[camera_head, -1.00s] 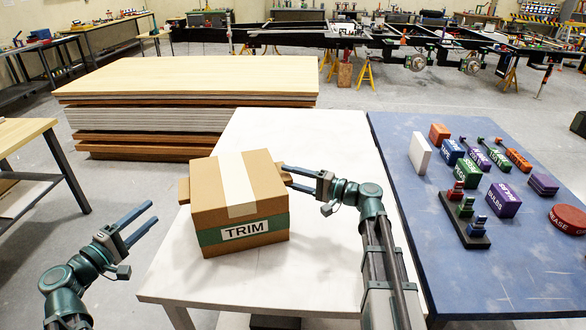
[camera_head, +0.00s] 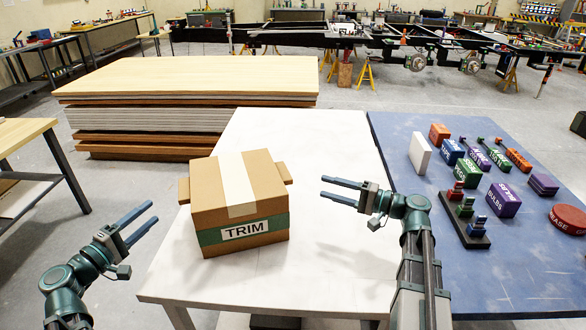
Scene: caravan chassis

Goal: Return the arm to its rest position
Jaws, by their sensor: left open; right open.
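My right gripper (camera_head: 342,188) is open and empty above the white table, with its fingers pointing left. A clear gap lies between it and the TRIM box. My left gripper (camera_head: 138,222) is open and empty, off the left side of the white table, over the floor. The cardboard TRIM box (camera_head: 262,196) stands upright and closed on the white table (camera_head: 330,270), with pale tape on top and a green band on its front. It has a tab sticking out on each side.
A blue table (camera_head: 480,275) adjoins on the right, with several small labelled boxes and a black stand (camera_head: 468,235). A stack of boards (camera_head: 180,110) lies behind. A workbench (camera_head: 28,132) is at the left. The white table's right part is bare under my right arm.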

